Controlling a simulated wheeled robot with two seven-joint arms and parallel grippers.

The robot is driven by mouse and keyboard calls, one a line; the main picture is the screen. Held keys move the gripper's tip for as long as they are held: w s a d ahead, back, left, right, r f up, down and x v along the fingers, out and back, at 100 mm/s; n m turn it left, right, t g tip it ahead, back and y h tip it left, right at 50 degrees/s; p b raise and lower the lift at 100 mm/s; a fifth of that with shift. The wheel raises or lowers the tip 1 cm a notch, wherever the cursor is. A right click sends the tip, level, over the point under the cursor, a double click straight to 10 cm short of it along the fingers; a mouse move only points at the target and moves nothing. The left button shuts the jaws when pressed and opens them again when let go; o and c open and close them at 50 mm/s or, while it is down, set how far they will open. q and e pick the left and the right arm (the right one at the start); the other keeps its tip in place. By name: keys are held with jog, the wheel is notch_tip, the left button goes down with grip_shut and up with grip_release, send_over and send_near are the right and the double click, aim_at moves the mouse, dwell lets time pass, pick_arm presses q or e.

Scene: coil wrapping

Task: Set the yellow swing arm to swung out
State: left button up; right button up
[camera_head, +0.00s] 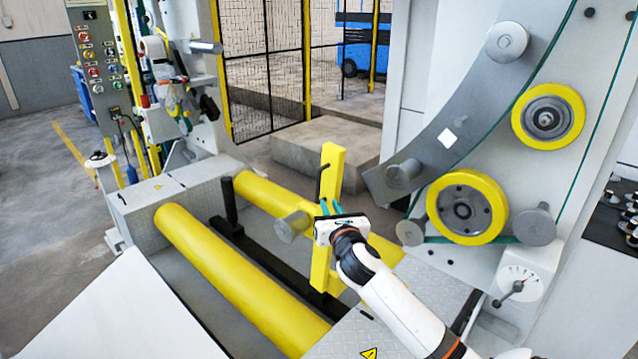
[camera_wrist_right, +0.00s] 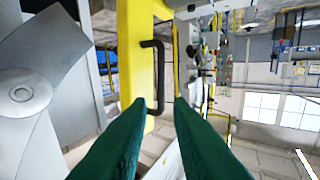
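The yellow swing arm (camera_head: 333,165) is an upright bar in the middle of the head view, between the yellow rollers and the large grey wheel-bearing plate. A black bracket handle (camera_head: 319,182) is fixed to its side. In the right wrist view the yellow bar (camera_wrist_right: 135,45) and the handle (camera_wrist_right: 159,60) fill the upper middle. My right gripper (camera_head: 328,206) is at the bar, just below the handle. Its green fingers (camera_wrist_right: 161,104) are apart, with the handle's lower end near the left fingertip; I cannot tell whether they touch. My left gripper is out of view.
Two long yellow rollers (camera_head: 235,275) lie low to the left, with a black post (camera_head: 230,205) between them. A grey cylinder (camera_head: 291,226) sits just left of the bar. The grey plate (camera_head: 440,140) with yellow wheels (camera_head: 467,207) stands close on the right.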

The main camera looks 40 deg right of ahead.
aim_at(319, 186)
jog(key=p+x, duration=0.1)
jog(key=x, duration=1)
jog(key=shift+w+f, duration=0.15)
jog(key=shift+w, duration=0.3)
grip_shut()
